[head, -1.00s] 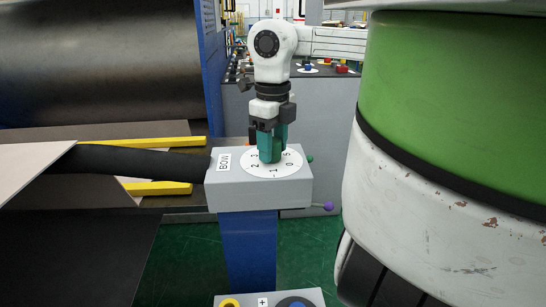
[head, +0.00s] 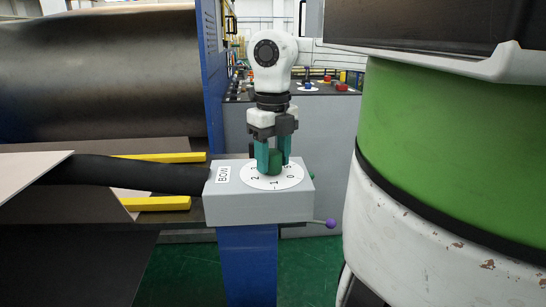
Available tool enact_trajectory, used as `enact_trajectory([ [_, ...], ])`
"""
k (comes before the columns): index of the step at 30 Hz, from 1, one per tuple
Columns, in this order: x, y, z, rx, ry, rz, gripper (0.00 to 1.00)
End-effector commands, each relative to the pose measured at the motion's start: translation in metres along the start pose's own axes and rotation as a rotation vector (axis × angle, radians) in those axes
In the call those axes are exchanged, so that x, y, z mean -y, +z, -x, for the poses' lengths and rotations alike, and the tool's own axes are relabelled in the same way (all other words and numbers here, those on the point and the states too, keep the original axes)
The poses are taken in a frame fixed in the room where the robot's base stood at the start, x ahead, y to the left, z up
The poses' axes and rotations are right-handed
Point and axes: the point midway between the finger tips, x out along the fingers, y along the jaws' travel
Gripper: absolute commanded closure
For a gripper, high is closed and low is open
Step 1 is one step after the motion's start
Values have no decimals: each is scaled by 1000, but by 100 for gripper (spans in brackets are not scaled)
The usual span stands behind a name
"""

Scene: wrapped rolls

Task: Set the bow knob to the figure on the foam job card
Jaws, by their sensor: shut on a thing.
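The bow knob is a dark green knob (head: 275,162) on a round white dial (head: 292,181) with black figures. The dial lies on top of a grey box (head: 262,207) with a white "BOW" label (head: 223,174). My gripper (head: 272,167) points straight down and is shut on the knob, one teal finger at each side. The fingers and knob hide the back of the dial. A 2 and a 1 show at its front and a 5 at its right; the pointer's setting cannot be told. I see no readable job card.
A blue post (head: 248,262) carries the box. A purple-tipped lever (head: 331,223) sticks out at its lower right. A dark bar (head: 130,174) meets its left side near yellow bars (head: 158,203). A large dark roll (head: 95,75) fills the upper left. Green floor shows below.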

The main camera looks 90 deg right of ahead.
Motion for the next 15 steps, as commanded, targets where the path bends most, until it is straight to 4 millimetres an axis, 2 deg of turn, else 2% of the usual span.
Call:
enact_trajectory([
  [2,0,0,1,2,1,1,82],
  [3,0,0,1,2,1,1,48],
  [9,0,0,1,1,0,1,29],
  [15,0,0,0,1,0,1,29],
])
